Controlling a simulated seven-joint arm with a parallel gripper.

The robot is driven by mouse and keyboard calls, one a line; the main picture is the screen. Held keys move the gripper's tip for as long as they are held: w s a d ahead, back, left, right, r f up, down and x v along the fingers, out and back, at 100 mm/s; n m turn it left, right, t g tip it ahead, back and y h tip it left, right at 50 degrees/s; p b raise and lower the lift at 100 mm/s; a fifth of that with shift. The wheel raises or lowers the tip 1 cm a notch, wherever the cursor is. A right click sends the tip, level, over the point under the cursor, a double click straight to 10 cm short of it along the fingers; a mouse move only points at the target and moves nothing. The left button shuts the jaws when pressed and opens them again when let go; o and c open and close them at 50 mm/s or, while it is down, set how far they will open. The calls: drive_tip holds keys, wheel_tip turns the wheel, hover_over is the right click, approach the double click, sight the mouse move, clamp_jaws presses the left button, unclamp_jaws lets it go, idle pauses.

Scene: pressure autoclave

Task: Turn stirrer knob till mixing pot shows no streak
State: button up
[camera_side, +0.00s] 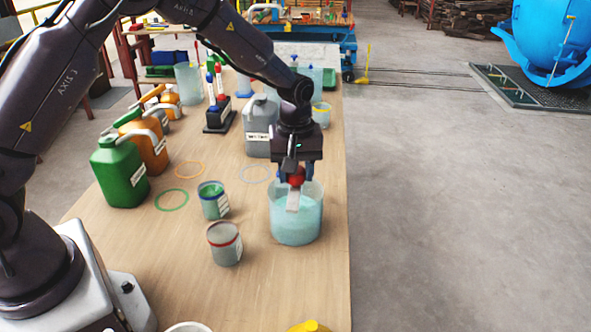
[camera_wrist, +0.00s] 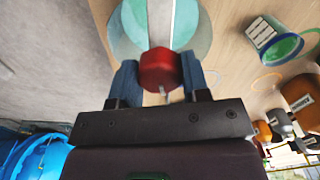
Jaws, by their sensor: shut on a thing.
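The mixing pot (camera_side: 296,222) is a clear beaker of pale blue-green liquid near the right edge of the table. It also shows in the wrist view (camera_wrist: 122,38). The red stirrer knob (camera_side: 297,177) sits at the top of a pale flat paddle (camera_side: 293,201) that reaches down into the pot. My gripper (camera_wrist: 160,75) is shut on the red knob (camera_wrist: 160,68), with a blue-grey finger on each side. My gripper stands above the pot in the side view (camera_side: 296,172). I make out no clear streak in the liquid, but the paddle hides part of it.
Green (camera_side: 118,175) and orange jugs are farther left. Right of the table is open floor.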

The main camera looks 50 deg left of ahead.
drive_tip(key=m, duration=0.4)
drive_tip(key=shift+m, duration=0.3)
drive_tip(key=m, duration=0.4)
drive_tip(key=shift+m, duration=0.3)
drive_tip(key=m, duration=0.4)
drive_tip(key=shift+r+m, duration=0.1)
drive_tip(key=shift+m, duration=0.2)
drive_tip(key=m, duration=1.2)
drive_tip(key=shift+m, duration=0.3)
drive_tip(key=m, duration=0.8)
drive_tip(key=shift+m, duration=0.6)
